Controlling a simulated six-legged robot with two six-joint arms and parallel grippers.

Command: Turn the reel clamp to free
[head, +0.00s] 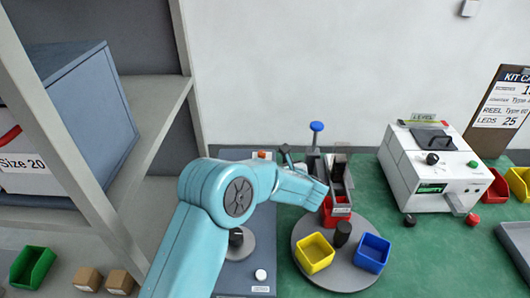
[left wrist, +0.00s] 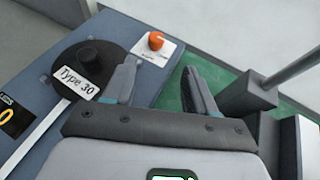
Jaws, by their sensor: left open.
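No part is clearly marked as the reel clamp. In the left wrist view, a dark round reel (left wrist: 112,62) with a black knob (left wrist: 91,57) on top carries a "Type 30" label. An orange knob (left wrist: 155,41) stands on a white labelled plate beyond it; its print is too small to read. The orange knob also shows in the head view (head: 262,154). My left gripper (left wrist: 160,85) is open, its fingers apart with nothing between them, to the right of the reel and nearer than the orange knob. In the head view my left arm hides much of this area and most of the gripper (head: 291,157).
A blue-topped lever (head: 316,127) stands close right of my gripper. A turntable (head: 327,279) holds yellow (head: 315,253) and blue (head: 372,253) bins. A white machine (head: 432,170) stands at right, and a shelf (head: 155,110) at left. Green mat between turntable and machine is mostly clear.

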